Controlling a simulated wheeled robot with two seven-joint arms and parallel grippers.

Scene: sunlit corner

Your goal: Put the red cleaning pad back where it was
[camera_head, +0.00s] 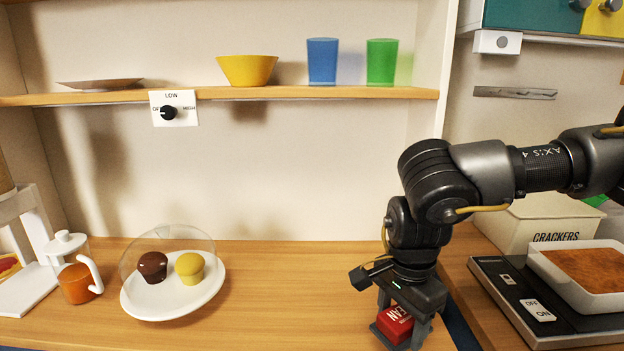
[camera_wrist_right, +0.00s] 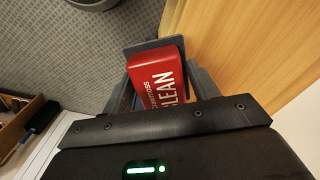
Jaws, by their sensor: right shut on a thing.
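The red cleaning pad (camera_head: 395,324) is a small red block with white lettering. It is between the fingers of my right gripper (camera_head: 403,325), at the front right of the wooden counter in the head view. In the right wrist view the pad (camera_wrist_right: 158,85) shows the letters "CLEAN", with a gripper finger on each side. The right gripper (camera_wrist_right: 160,80) is shut on it. I cannot tell whether the pad touches the counter. My left gripper is not in view.
A scale (camera_head: 520,300) bearing a white dish (camera_head: 590,298) and a crackers box (camera_head: 540,222) are at right. The middle counter is clear.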

